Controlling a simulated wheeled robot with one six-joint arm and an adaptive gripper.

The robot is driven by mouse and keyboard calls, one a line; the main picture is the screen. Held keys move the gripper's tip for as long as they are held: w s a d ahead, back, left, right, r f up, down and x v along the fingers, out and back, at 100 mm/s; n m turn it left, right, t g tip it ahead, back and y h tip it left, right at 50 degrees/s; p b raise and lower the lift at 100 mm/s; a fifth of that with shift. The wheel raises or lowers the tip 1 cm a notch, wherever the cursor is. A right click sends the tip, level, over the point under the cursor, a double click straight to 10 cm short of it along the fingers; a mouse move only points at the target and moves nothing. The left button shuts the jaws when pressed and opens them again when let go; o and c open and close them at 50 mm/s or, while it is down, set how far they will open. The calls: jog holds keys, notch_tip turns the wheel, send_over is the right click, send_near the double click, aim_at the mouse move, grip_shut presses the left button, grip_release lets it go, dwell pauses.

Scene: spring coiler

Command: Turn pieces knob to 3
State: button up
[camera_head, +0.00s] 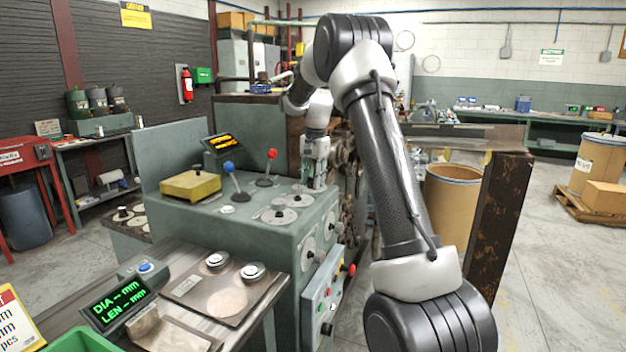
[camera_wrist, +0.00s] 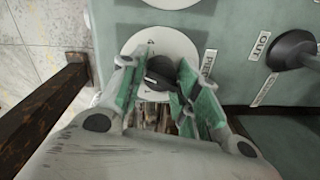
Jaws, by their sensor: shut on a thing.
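In the wrist view, a black knob (camera_wrist: 160,72) sits on a round white dial (camera_wrist: 178,42) fixed to a green machine face. My gripper (camera_wrist: 158,84) has its green-padded fingers on either side of this knob and is shut on it. A label beside the dial begins with "P"; the rest is hard to read. The dial's marks are too small to tell the setting. In the head view, my gripper (camera_head: 318,183) points down at the right back of the green machine's top (camera_head: 255,213); the held knob is hidden there.
Other dials (camera_head: 279,215) are close to my gripper. A blue-ball lever (camera_head: 229,168) and a red-ball lever (camera_head: 272,154) stand to its left. In the wrist view, a black lever (camera_wrist: 292,50) by an "OUT" label is close on the right. A rusty post (camera_head: 500,215) stands at right.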

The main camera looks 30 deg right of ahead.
dwell(0.4)
jog(key=o, duration=1)
jog(key=r, duration=1.2)
jog(key=shift+s+d, duration=0.2)
jog(key=shift+s, duration=0.2)
